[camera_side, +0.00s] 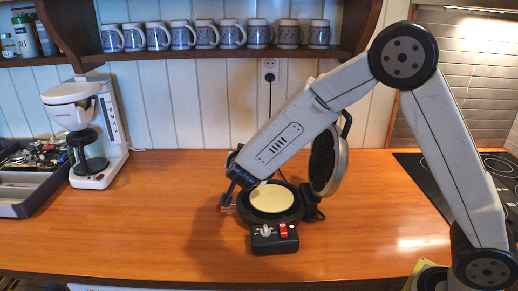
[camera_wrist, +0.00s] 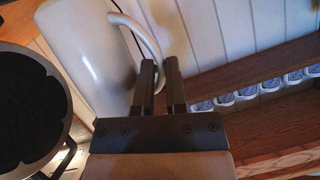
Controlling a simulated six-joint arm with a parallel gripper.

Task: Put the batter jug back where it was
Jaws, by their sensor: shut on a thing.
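The cream batter jug (camera_wrist: 88,48) fills the upper left of the wrist view, with its curved handle (camera_wrist: 143,30) reaching toward my fingers. My gripper (camera_wrist: 160,88) is shut on the handle, one dark finger on each side of it. In the side view my gripper (camera_side: 230,188) is low beside the left edge of the waffle iron. I cannot make out the jug in the side view; my arm seems to hide it. The waffle iron (camera_side: 275,240) stands open with a round of pale batter (camera_side: 271,199) on its lower plate.
The raised lid (camera_side: 326,162) stands close to my forearm; its dark disc also shows in the wrist view (camera_wrist: 28,105). A coffee maker (camera_side: 85,130) and a utensil tray (camera_side: 20,190) are at the left. Mugs (camera_side: 232,34) line the shelf above. The counter (camera_side: 160,220) left of the iron is clear.

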